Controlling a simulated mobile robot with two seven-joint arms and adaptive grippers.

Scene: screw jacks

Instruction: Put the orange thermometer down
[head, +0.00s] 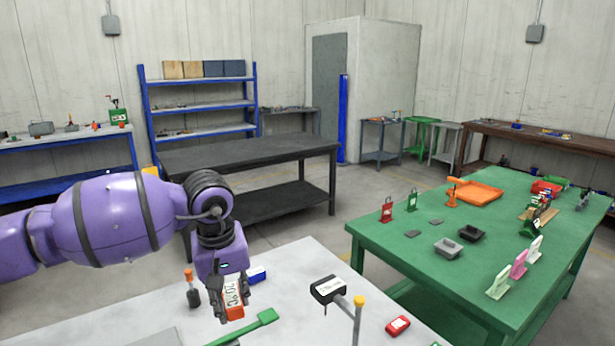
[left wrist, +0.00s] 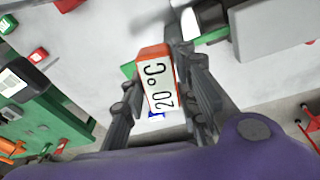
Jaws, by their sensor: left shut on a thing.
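The orange thermometer (head: 234,299) has a white face reading 20 °C. My left gripper (head: 229,300) is shut on it and holds it over the light grey table (head: 290,262), with the face turned toward the head camera. In the left wrist view the thermometer (left wrist: 156,83) sits between the two fingers of the gripper (left wrist: 160,100). I cannot tell how far it is above the table top. My right gripper is not in view.
Near the thermometer on the grey table are a green tool (head: 246,328), an orange-handled tool (head: 191,286), a blue box (head: 257,274), a black device on a stand (head: 328,288) and a red box (head: 398,325). A green table (head: 400,215) with several items stands at the right.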

